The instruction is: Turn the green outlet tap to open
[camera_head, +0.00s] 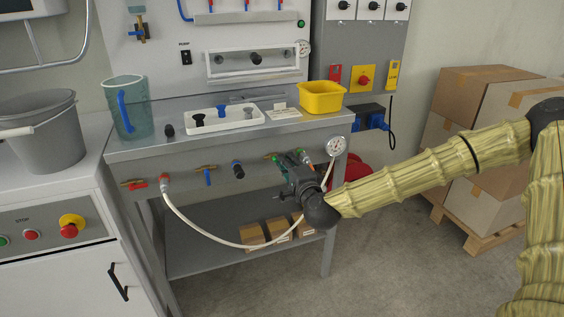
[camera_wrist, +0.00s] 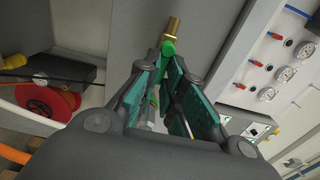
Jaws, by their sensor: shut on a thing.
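The green outlet tap has a green handle and a brass body. In the wrist view the green handle (camera_wrist: 167,50) lies between my fingertips, with the brass end beyond it. In the head view a small green part (camera_head: 275,157) shows at the front of the bench, mostly hidden by my gripper. My gripper (camera_head: 283,163) reaches in from the right to the bench's front edge. In the wrist view my gripper (camera_wrist: 164,76) has its teal-padded fingers closed around the green handle. The handle's exact angle to the pipe is hard to tell.
A red-handled tap (camera_head: 133,184), a blue-handled tap (camera_head: 208,176) and a dark knob (camera_head: 238,170) line the bench front. A pale hose (camera_head: 215,239) hangs below them. A yellow bin (camera_head: 321,98) stands above on the bench.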

